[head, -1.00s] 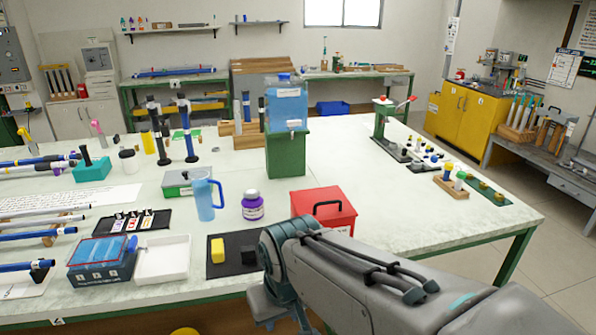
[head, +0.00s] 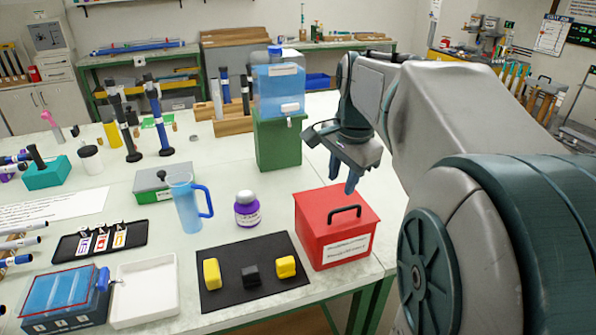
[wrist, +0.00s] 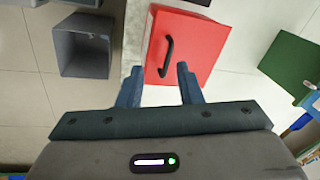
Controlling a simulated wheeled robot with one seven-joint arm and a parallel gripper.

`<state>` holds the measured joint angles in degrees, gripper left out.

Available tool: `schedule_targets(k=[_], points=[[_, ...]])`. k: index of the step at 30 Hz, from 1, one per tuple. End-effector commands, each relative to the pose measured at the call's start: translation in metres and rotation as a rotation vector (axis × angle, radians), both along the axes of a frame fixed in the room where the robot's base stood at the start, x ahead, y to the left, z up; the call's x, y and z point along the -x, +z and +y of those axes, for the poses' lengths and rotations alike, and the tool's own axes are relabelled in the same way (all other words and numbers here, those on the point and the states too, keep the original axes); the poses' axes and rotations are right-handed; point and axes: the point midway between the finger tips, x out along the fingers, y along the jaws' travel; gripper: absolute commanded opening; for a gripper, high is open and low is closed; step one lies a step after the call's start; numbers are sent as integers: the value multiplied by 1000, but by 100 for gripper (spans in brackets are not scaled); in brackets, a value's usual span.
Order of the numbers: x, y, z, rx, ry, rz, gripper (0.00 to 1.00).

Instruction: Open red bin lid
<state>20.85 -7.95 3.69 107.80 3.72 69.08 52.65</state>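The red bin (head: 335,228) stands near the table's front right edge, with a white label on its front. Its red lid (head: 318,206) is closed and has a black arched handle (head: 345,211) on top. My gripper (head: 341,178) hangs above the bin's back part, pointing down and empty. In the wrist view my gripper (wrist: 158,82) has its two blue fingers spread apart. The red lid (wrist: 195,45) is below and beyond the fingers, and the black handle (wrist: 167,57) lies between their lines. The fingers appear clear of the handle.
A black mat (head: 222,288) with two yellow blocks and a black block lies left of the bin. A purple-labelled bottle (head: 247,210) and blue mug (head: 186,203) stand nearby. A green stand (head: 278,145) with a blue tank is behind. A grey open container (wrist: 82,48) stands on the floor.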

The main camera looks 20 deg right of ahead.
Motion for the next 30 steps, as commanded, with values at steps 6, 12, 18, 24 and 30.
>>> schedule_targets(k=[6, 12, 18, 24, 30], points=[[-22, 16, -31, -65, -265, 4, 33], [-27, 3, -33, -75, -298, 7, 33], [-34, -37, -33, -75, -296, 8, 33], [-43, -78, -32, -74, -295, 8, 33], [-49, -106, -32, -74, -294, 6, 33]])
